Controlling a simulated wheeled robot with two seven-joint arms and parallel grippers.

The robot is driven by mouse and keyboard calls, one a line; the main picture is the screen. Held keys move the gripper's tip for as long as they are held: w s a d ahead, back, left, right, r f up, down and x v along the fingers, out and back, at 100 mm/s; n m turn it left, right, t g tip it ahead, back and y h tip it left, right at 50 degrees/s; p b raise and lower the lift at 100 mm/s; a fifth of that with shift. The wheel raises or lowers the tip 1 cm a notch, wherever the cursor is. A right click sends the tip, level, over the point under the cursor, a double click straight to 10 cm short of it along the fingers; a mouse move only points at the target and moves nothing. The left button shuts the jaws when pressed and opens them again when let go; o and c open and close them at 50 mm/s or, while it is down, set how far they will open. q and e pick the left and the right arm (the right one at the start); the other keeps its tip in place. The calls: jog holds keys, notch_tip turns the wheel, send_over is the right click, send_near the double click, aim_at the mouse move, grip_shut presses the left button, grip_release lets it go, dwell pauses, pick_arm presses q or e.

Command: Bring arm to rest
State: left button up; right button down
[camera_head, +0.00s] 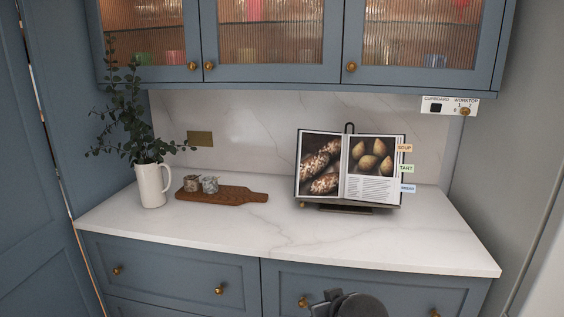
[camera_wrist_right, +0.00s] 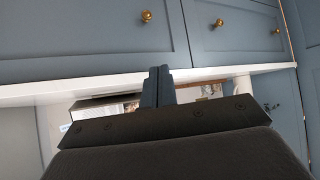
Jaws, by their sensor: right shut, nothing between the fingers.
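My right gripper (camera_wrist_right: 157,76) shows in the right wrist view with its two dark fingers together and nothing between them. The fingers point toward the edge of the white worktop and the blue drawer fronts, apart from any object. In the head view a dark part of my right arm shows at the bottom edge, in front of the drawers and below the worktop. The fingers cannot be made out clearly there. My left gripper is in neither view.
The worktop (camera_head: 240,235) holds a white jug (camera_head: 153,186) with leafy stems, a wooden board (camera_head: 235,194) with two small jars, and an open cookbook (camera_head: 347,172) on a stand. Blue drawers (camera_head: 175,270) are below, glass-fronted cupboards (camera_head: 265,45) above. The worktop's front is clear.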

jog(key=s+d+f+g, duration=0.2)
jog(key=s+f+g, duration=0.1)
jog(key=s+f, duration=1)
jog(key=s+d+f+m+g+h, duration=0.1)
jog(key=s+f+g, duration=0.3)
jog(key=s+f, duration=0.9)
jog(key=s+d, duration=0.1)
jog(key=s, duration=0.3)
jog(key=shift+s+p, duration=0.15)
jog(key=shift+p, duration=0.25)
